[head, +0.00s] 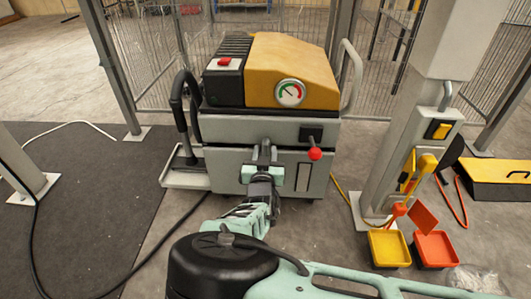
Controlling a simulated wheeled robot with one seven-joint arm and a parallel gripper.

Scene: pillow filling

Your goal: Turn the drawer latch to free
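The machine is a grey cabinet (226,127) with a yellow and black top, standing on the floor ahead. A latch with a black plate (311,133) sits at the upper right of its front, and its short lever ends in a red ball (314,154) pointing down. My gripper (264,152) is in front of the cabinet, left of the latch and apart from the red ball in the picture. Its fingers are small and seen from behind, so their opening and any contact are unclear. My wrist hides part of the front.
A gauge (290,93) and a red switch (225,62) are on the machine. A black hose (184,115) hangs at its left. A grey post (401,150) stands right, with yellow (389,248) and orange (436,249) scoops near its foot. Wire fencing is behind.

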